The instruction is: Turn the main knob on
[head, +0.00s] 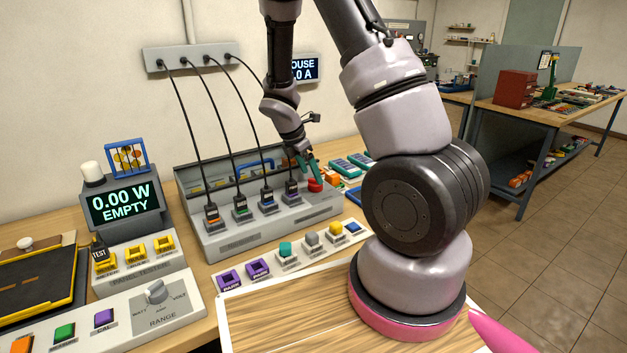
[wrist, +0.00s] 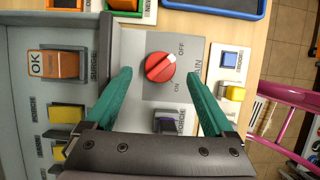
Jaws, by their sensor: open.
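The red main knob (wrist: 160,67) sits on a grey panel (wrist: 150,100) marked OFF and ON. A light line on the knob slants toward the OFF side, up and to the right in the wrist view. In the head view the red knob (head: 315,185) is at the right end of the long grey console. My gripper (wrist: 161,82) is open, with one teal finger on each side of the knob and a gap on both sides. In the head view my gripper (head: 308,165) is just above the knob and partly hides the panel.
Plugs on black cables stand along the grey console (head: 270,225) left of the knob. A meter (head: 122,205) reads 0.00 W EMPTY.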

